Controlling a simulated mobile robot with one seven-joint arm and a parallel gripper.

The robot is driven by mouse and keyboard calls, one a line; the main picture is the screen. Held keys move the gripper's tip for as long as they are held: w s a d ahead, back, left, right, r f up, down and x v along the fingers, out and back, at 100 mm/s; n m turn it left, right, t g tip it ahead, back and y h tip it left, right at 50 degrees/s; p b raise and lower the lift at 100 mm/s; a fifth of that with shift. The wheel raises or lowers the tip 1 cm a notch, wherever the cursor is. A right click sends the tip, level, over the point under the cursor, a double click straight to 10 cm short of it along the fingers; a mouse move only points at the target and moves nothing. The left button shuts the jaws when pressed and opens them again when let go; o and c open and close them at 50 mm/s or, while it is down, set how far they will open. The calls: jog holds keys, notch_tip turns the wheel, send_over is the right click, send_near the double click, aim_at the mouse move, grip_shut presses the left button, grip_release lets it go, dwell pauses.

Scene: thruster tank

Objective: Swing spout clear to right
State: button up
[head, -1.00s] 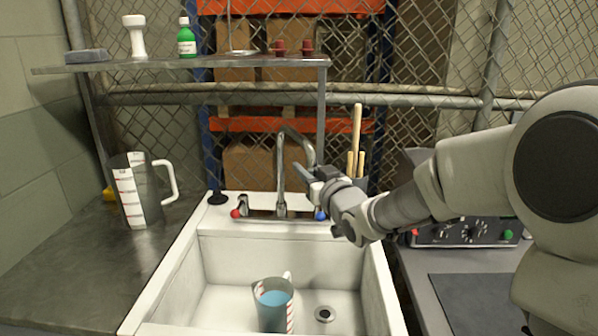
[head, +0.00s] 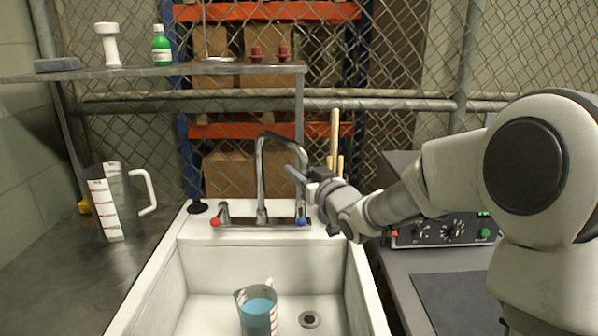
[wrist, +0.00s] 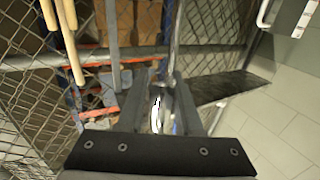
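The chrome spout (head: 261,170) rises from the faucet at the back of the white sink. It bends over, and its free end points right and forward, near my gripper. My gripper (head: 294,176) is beside the spout's outer end in the head view; I cannot tell whether they touch. In the wrist view, my gripper (wrist: 160,92) has its two dark fingers apart, with chrome metal of the faucet (wrist: 157,108) showing in the gap. Nothing is clearly clamped. The spout's tip is partly hidden by my gripper.
A measuring jug with blue liquid (head: 258,311) stands in the sink (head: 200,270), left of the drain. An empty jug (head: 117,205) is on the left counter. A shelf (head: 200,70) with a post (head: 299,110) and wooden handles (head: 334,140) are behind. A control box (head: 445,232) is right.

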jog(key=shift+o, duration=1.4)
jog(key=p+v, duration=0.1)
jog(key=v, duration=1.6)
jog(key=shift+s+d, duration=0.15)
jog(key=shift+r+p, duration=0.1)
jog(key=shift+p, duration=0.2)
